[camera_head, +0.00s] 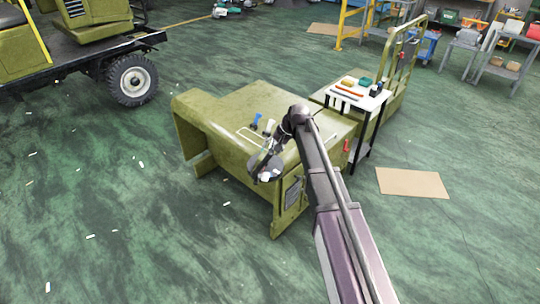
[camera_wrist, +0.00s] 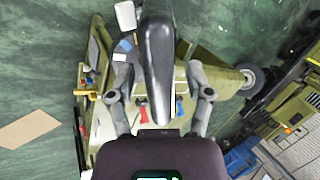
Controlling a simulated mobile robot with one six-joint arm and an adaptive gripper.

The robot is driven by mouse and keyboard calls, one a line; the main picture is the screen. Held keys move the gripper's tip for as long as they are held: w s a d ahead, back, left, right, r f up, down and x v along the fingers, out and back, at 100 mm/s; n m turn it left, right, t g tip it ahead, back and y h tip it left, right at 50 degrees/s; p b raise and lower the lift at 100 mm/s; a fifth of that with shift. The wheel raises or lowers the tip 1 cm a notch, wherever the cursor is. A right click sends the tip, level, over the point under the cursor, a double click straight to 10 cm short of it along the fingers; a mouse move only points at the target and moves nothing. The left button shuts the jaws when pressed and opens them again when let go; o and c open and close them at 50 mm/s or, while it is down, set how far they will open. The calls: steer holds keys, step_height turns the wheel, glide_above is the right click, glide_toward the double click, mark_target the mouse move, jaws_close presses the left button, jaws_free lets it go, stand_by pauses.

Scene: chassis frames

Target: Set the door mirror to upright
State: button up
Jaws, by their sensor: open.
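The door mirror (camera_head: 263,169) appears as a dark round disc beside the olive cab body, near its corner, in the head view. My gripper (camera_head: 269,153) reaches down to it and overlaps it there. In the wrist view, a long glossy black shape (camera_wrist: 156,65), which seems to be the mirror seen nearly edge-on, lies between the spread fingers of my gripper (camera_wrist: 158,58). The gripper is open. I cannot tell whether a finger touches the mirror. Its mounting and exact tilt are hidden.
The olive cab body (camera_head: 225,108) stands close under my arm. A small table (camera_head: 340,99) with tools stands behind it. A truck wheel (camera_head: 133,80) is at the upper left. A cardboard sheet (camera_head: 411,183) lies right. Green floor is open left and in front.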

steer(key=shift+b+x, duration=0.5)
steer(key=shift+x, duration=0.3)
jaws_close()
